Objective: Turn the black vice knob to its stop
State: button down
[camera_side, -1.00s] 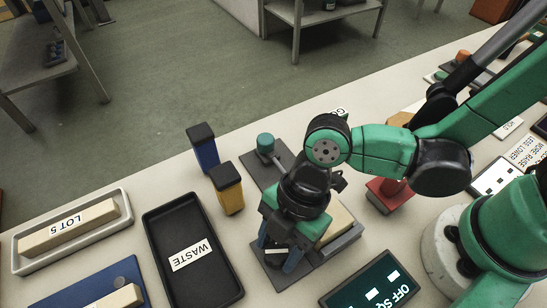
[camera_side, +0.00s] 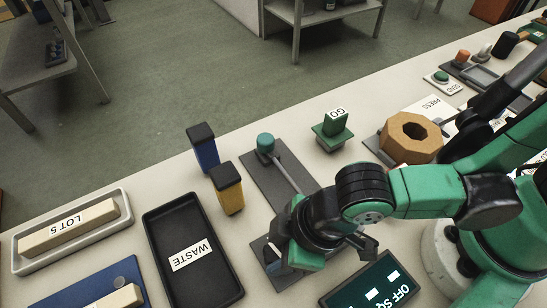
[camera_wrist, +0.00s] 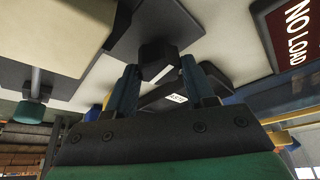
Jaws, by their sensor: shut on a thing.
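The black vice knob (camera_wrist: 157,58) shows in the wrist view between my two blue fingers, at the end of the dark vice body. My gripper (camera_wrist: 160,82) is shut on it from the side. In the side view my gripper (camera_side: 274,262) is low at the front end of the vice's grey base (camera_side: 257,247), with the wrist tilted over. My arm hides the knob and most of the vice there. A pale tan block (camera_wrist: 72,32) beside the vice shows at the wrist view's upper left.
A black WASTE tray (camera_side: 231,285) lies left of my gripper, with a yellow post (camera_side: 229,192) and a blue post (camera_side: 203,150) behind. A teal-topped lever (camera_side: 266,143) stands at the back. A dark OFF screen (camera_side: 370,283) is close on the right.

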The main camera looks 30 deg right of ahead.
jog(key=shift+m+t+h, duration=0.3)
jog(key=shift+m+h, duration=0.1)
jog(key=shift+m, duration=0.9)
jog(key=shift+c, duration=1.5)
grip_release()
jog(key=shift+v, duration=2.8)
